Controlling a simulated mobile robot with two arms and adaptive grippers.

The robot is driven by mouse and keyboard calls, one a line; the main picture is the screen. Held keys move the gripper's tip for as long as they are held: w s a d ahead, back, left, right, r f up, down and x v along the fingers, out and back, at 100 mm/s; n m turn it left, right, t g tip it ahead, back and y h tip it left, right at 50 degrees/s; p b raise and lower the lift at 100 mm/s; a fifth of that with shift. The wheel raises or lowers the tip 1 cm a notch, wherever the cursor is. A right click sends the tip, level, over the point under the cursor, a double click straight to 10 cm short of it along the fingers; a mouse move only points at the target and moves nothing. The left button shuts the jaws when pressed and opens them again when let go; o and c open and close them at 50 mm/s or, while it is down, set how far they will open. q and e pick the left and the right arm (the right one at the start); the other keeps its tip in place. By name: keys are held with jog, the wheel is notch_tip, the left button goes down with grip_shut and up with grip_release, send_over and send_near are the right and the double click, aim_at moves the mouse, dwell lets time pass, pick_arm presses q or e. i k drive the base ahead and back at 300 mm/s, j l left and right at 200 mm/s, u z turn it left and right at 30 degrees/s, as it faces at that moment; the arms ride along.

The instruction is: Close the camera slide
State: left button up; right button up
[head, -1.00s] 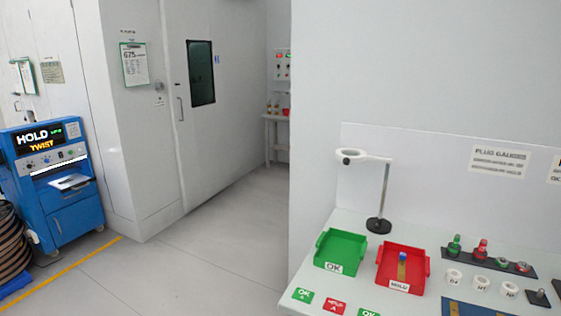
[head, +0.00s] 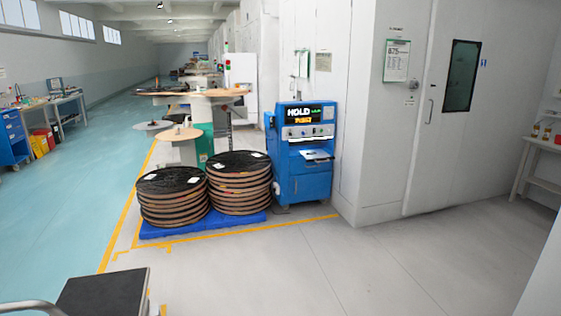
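No camera slide can be made out in the head view. A blue machine (head: 305,185) with a lit display reading "HOLD" (head: 304,112) stands against the white wall in the middle. A small light tray or sheet (head: 317,155) sticks out of its front. Neither of my grippers is in view.
Two stacks of dark reels (head: 172,205) and (head: 240,192) stand on a blue pallet (head: 205,226) left of the machine. A white door (head: 440,130) is at the right. A dark-topped cart (head: 104,292) is at the bottom left. The grey floor (head: 330,265) is clear.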

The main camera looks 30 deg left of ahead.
aim_at(318, 155)
jog(key=u, duration=0.75)
jog(key=i, duration=1.7)
jog(key=i+l+z, duration=0.1)
jog(key=i, duration=1.65)
jog(key=i+z, duration=0.1)
jog(key=i, duration=1.6)
